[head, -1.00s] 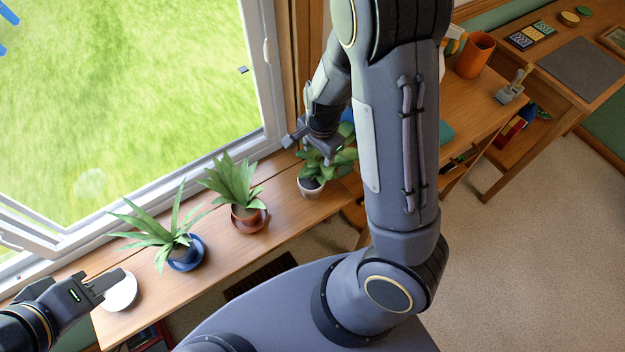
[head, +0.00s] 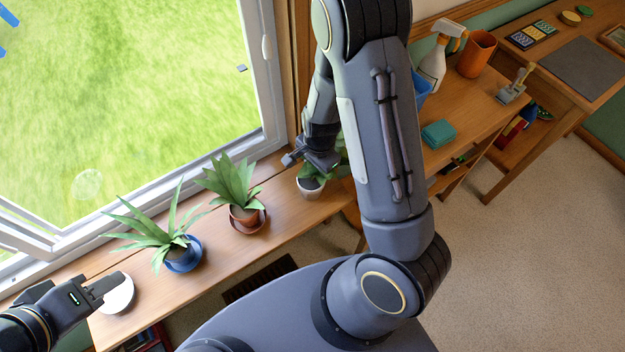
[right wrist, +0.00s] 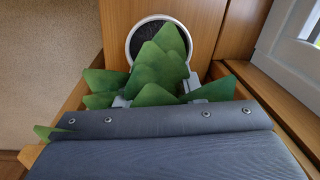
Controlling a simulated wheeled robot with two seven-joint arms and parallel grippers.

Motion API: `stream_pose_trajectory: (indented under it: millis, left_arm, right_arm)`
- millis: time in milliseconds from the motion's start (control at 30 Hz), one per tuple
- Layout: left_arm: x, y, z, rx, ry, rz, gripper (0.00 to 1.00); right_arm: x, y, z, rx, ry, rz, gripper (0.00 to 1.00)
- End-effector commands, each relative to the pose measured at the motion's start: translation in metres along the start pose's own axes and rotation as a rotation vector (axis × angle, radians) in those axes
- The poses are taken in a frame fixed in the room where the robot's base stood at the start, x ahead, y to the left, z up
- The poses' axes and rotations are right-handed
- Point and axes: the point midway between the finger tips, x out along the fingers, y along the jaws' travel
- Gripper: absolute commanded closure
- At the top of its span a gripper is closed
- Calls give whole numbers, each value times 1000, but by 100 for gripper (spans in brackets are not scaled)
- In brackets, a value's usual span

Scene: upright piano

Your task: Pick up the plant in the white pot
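The plant in the white pot (head: 311,189) stands on the wooden shelf below the window, partly hidden by my right gripper (head: 310,160). That gripper is over its leaves, pointing down. In the right wrist view the green leaves (right wrist: 158,68) fill the middle, with the round white pot rim and dark soil (right wrist: 150,38) behind them. Light grey finger parts show apart on both sides of the leaves, so the gripper looks open; the leaves hide some of the fingers. My left gripper (head: 80,286) is open and empty at the lower left, over the shelf end.
A plant in a terracotta pot (head: 246,219) and one in a blue pot (head: 184,258) stand to the left on the shelf (head: 222,268). A white round dish (head: 119,298) is near the left gripper. A spray bottle (head: 435,62), orange cup (head: 477,54) and teal block (head: 438,134) are to the right.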

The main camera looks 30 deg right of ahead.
Motion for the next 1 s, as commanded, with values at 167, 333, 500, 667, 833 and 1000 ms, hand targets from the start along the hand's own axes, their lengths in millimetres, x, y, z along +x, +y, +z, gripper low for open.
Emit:
stream_pose_trajectory:
  millis: [167, 333, 500, 667, 833, 1000]
  left_arm:
    - [0, 0, 0, 0, 0, 0, 64]
    - [0, 0, 0, 0, 0, 0, 64]
    - [0, 0, 0, 0, 0, 0, 64]
    - [0, 0, 0, 0, 0, 0, 64]
    - [-2, 1, -1, 0, 0, 0, 64]
    - [-11, 5, -6, 0, 0, 0, 64]
  right_arm:
    - [0, 0, 0, 0, 0, 0, 89]
    - [0, 0, 0, 0, 0, 0, 100]
    - [0, 0, 0, 0, 0, -1, 100]
    - [-2, -1, 0, 0, 0, -1, 100]
    - [-17, -3, 0, -2, 1, -4, 100]
    - [-54, 1, 15, -9, 0, -5, 100]
